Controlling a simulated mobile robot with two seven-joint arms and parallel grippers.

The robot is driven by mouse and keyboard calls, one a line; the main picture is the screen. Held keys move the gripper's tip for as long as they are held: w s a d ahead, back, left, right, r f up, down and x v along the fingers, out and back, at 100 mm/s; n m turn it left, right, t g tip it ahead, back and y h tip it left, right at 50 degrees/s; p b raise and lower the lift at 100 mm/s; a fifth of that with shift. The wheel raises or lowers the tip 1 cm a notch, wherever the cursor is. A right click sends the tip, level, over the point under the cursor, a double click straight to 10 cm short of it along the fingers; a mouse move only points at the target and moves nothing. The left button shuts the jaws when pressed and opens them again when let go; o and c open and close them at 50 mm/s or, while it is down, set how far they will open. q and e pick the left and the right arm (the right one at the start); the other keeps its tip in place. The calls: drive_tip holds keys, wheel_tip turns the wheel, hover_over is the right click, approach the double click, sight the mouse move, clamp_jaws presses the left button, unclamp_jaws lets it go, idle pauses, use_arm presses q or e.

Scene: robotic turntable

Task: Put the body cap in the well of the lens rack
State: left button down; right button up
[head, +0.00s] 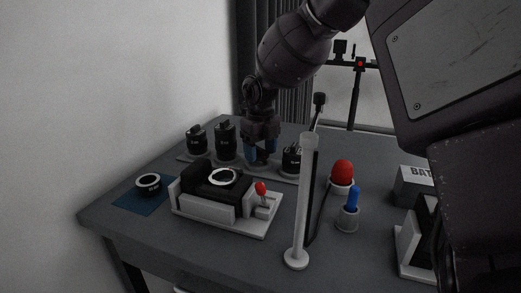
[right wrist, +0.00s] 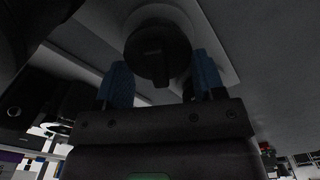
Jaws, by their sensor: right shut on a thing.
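My right gripper (head: 262,151) points down over the lens rack (head: 279,173), in the gap between the black lenses on the left and the one on the right. In the right wrist view its two blue fingers (right wrist: 163,80) stand on either side of the body cap (right wrist: 157,50), a dark disc with a raised bar. The gripper is shut on it. A pale plate shows behind the cap; I cannot tell whether the cap touches it or is inside the well. The fingers mostly hide the cap in the head view. My left gripper is not in view.
A black camera body with a pale mount ring (head: 222,177) sits in a white cradle (head: 208,207) before the rack. A lens (head: 148,183) lies on a blue mat (head: 135,204). A white post (head: 302,200), red ball (head: 342,172) and blue-topped holder (head: 347,219) stand to the right.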

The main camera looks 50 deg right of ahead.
sight(261, 149)
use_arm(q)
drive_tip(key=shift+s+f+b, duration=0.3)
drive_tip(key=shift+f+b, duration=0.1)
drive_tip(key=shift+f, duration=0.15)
use_arm(e)
drive_tip(key=shift+f, duration=1.05)
drive_tip(key=o, duration=1)
drive_tip(key=shift+c, duration=0.2)
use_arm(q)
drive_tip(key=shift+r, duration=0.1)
use_arm(e)
wheel_tip(261, 149, up, 4)
drive_tip(key=shift+r+p, duration=0.15)
drive_tip(key=shift+p, duration=0.35)
wheel_tip(261, 149, up, 6)
drive_tip(key=shift+r+p, duration=0.1)
drive_tip(key=shift+p, duration=0.4)
drive_tip(key=shift+r, duration=0.2)
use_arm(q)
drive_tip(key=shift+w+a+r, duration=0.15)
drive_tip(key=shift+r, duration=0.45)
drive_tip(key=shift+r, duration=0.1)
